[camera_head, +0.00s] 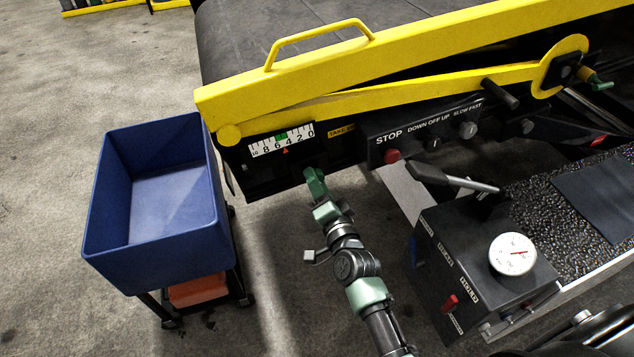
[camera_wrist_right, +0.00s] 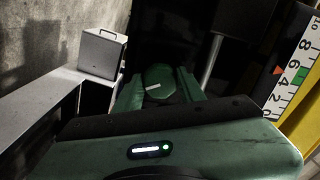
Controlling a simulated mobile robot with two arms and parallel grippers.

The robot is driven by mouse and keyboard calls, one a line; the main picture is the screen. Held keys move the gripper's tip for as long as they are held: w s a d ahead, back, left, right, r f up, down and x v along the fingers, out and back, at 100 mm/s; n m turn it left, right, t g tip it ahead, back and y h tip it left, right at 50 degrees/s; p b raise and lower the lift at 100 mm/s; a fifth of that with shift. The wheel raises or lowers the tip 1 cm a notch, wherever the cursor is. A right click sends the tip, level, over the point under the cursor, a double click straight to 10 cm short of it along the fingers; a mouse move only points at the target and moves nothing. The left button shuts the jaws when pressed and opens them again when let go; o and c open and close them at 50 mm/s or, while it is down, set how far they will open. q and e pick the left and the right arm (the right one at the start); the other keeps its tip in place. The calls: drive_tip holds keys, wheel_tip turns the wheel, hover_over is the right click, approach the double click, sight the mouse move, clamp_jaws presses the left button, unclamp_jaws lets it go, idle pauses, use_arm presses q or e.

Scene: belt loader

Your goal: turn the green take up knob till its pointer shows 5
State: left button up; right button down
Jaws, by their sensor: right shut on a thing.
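The green take up knob (camera_wrist_right: 158,78), with a white mark on its face, sits between the two green fingers of my right gripper (camera_wrist_right: 160,90) in the right wrist view. In the head view my right gripper (camera_head: 316,184) is at the loader's side, just below the scale, and mostly hides the knob. The gripper is shut on the knob. The white scale (camera_head: 262,150) runs from 10 to 0, left to right. Its orange-red pointer (camera_head: 285,150) stands between 6 and 4, at about 5, in line with the green band (camera_head: 281,136). My left gripper is not in view.
A blue bin (camera_head: 160,265) on a cart stands left of the loader. The control panel with a red stop button (camera_head: 391,156) is right of the scale. A dark box with a round dial (camera_head: 513,254) stands right of my right arm. Open floor lies at far left.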

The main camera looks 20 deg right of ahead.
drive_tip(key=c, duration=0.9)
unclamp_jaws()
drive_tip(key=shift+o, duration=0.2)
drive_tip(key=shift+s, duration=0.1)
drive_tip(key=s+b, duration=0.2)
drive_tip(key=s, duration=0.5)
drive_tip(key=shift+s+d, duration=0.15)
drive_tip(key=shift+s, duration=0.15)
